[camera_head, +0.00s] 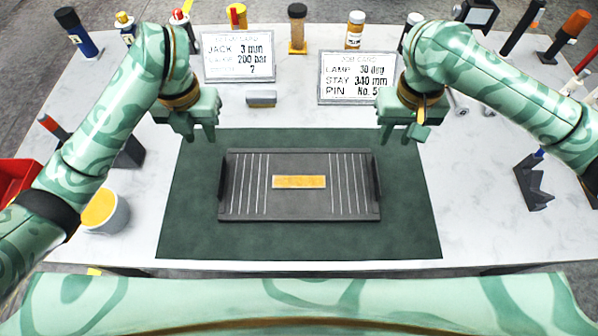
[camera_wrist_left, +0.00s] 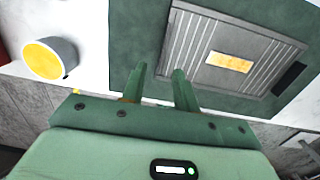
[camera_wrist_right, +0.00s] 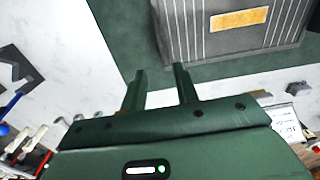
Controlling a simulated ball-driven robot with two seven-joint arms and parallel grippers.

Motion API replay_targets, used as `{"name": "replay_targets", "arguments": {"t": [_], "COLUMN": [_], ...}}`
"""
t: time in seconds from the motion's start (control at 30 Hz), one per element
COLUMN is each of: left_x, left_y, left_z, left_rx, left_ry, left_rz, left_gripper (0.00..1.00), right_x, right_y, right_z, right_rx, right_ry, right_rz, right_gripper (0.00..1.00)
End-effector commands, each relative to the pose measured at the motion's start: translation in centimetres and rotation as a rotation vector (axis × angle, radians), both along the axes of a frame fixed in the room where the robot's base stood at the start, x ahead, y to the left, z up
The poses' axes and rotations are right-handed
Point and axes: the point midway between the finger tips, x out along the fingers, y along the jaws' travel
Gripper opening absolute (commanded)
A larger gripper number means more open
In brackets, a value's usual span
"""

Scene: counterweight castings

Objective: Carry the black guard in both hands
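The black guard (camera_head: 300,205) is a flat dark plate with raised side edges, white ribs and a yellow label in its middle. It lies on the dark green mat (camera_head: 300,243) on the table. It also shows in the left wrist view (camera_wrist_left: 202,50) and the right wrist view (camera_wrist_right: 190,32). My left gripper (camera_head: 203,135) is open and empty, above and beyond the guard's far left corner. My right gripper (camera_head: 403,135) is open and empty, above and beyond its far right corner. Neither gripper touches the guard.
Two lettered cards (camera_head: 238,57) (camera_head: 357,78) stand at the back, with a small grey block (camera_head: 262,98) near them. Bottles and tools line the back edge. A white cup (camera_head: 107,214) with yellow contents and a red bin (camera_head: 15,178) are left. A dark bracket (camera_head: 533,180) is right.

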Motion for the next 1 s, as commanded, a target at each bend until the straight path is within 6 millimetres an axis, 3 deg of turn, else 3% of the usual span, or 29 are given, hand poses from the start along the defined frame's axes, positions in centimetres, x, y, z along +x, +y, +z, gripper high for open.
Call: {"name": "replay_targets", "arguments": {"t": [0.1, 0.47, 1.0], "left_x": [-0.8, -0.9, -1.1], "left_y": [-0.5, -0.7, -0.9], "left_z": [0.2, -0.2, -8.2], "left_rx": [-0.030, -0.034, -0.042], "left_ry": [0.050, 0.053, 0.060], "left_rz": [0.006, 0.006, 0.011], "left_gripper": [0.30, 0.30, 0.30], "right_x": [0.0, 0.0, -0.1], "right_y": [-0.3, -0.2, -0.2], "right_z": [0.3, -0.2, -8.1], "right_rx": [-0.008, -0.005, -0.004], "right_ry": [0.008, 0.010, 0.012], "right_rz": [-0.015, -0.014, -0.016], "right_gripper": [0.30, 0.30, 0.30]}}
